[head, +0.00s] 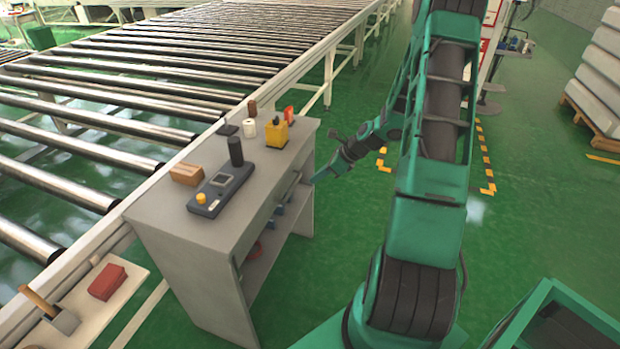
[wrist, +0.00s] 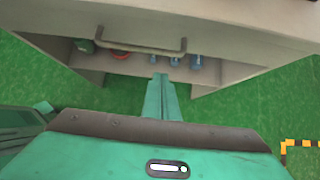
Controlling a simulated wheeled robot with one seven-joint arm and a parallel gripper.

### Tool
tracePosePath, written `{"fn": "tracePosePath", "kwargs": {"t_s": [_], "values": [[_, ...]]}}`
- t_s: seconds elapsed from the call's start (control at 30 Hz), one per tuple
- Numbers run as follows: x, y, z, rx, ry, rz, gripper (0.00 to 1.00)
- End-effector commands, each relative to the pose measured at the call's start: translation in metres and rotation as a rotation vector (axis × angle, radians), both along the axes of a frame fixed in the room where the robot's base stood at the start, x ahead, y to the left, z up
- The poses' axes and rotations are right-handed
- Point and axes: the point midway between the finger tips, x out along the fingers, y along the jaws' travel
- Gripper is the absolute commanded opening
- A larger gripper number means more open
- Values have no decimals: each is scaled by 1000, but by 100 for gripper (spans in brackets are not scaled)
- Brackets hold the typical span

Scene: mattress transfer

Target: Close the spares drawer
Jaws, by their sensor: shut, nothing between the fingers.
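The grey cabinet (head: 165,250) stands beside the roller conveyor. In the wrist view, its drawer front (wrist: 220,32) spans the top, with a bar handle (wrist: 140,50) on it. How far the drawer stands out is hard to tell; its inside is not visible. My gripper (head: 317,179) is shut and empty at the cabinet's drawer side, near its far end. In the wrist view, my gripper's fingers (wrist: 160,78) point toward the cabinet, just below and right of the handle in the picture. Whether they touch the front cannot be told.
The cabinet's lower shelf (wrist: 130,68) holds a red ring and several blue items. On its top are a dark control box (head: 220,188), a cardboard box (head: 187,174) and a yellow item (head: 276,133). Green floor (head: 330,260) is clear in front.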

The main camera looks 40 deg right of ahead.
Motion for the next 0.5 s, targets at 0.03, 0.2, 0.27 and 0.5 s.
{"fn": "tracePosePath", "kwargs": {"t_s": [0.03,0.2,0.27,0.5], "values": [[-4,-4,12,-4,-5,0,0],[-25,-19,39,-5,-2,-4,0],[-31,-24,48,-4,-2,-4,0],[-48,-35,71,-3,1,-4,0]]}}
